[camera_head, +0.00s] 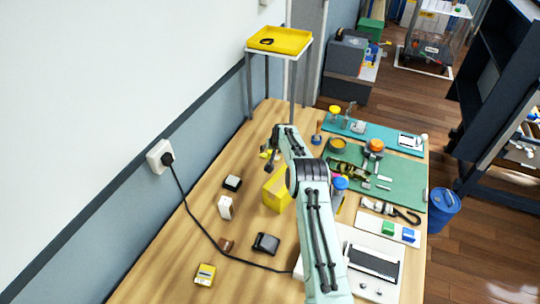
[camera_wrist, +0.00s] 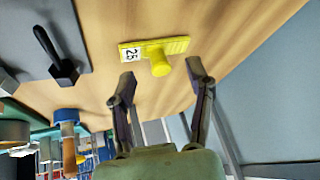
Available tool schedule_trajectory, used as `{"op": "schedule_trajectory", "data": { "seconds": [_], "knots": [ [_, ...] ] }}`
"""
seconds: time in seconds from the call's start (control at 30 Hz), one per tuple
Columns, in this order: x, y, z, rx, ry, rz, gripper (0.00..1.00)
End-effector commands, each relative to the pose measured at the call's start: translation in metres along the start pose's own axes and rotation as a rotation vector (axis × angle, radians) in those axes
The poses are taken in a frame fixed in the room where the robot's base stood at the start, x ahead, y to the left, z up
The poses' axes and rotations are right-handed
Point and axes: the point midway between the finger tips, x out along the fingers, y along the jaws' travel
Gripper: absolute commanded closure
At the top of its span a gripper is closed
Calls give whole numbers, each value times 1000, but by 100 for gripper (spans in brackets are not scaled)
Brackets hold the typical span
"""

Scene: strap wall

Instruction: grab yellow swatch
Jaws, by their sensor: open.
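A flat yellow swatch (camera_wrist: 176,44) with a white label marked 25 lies on the wooden table in the wrist view. A yellow round knob stands up from it. My gripper (camera_wrist: 162,78) is open and empty. Its fingertips are apart from the swatch, with the knob in line with the gap between them. In the head view my gripper (camera_head: 271,150) is by the wall side of the table, and a small yellow patch, likely the swatch (camera_head: 264,154), shows beside it, partly hidden by my gripper.
A yellow block (camera_head: 277,190) stands near my arm. A white box (camera_head: 225,207), black items and a yellow-labelled item (camera_head: 205,275) lie nearer. Green mats (camera_head: 400,182) with tools fill the right side. A yellow tray (camera_head: 280,40) tops a stand behind. A cable (camera_head: 190,212) crosses the table.

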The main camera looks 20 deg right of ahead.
Motion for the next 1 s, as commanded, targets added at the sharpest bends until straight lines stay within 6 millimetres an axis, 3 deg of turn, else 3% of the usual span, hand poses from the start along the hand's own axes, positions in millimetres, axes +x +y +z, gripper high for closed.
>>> {"op": "schedule_trajectory", "data": {
  "seconds": [0.2,0.5,0.7,1.0],
  "knots": [
    [12,0,1,0,-1,0,47],
    [14,0,0,0,-1,0,47],
    [13,0,0,0,-1,0,100],
    [14,0,1,0,-2,0,100]
  ]
}}
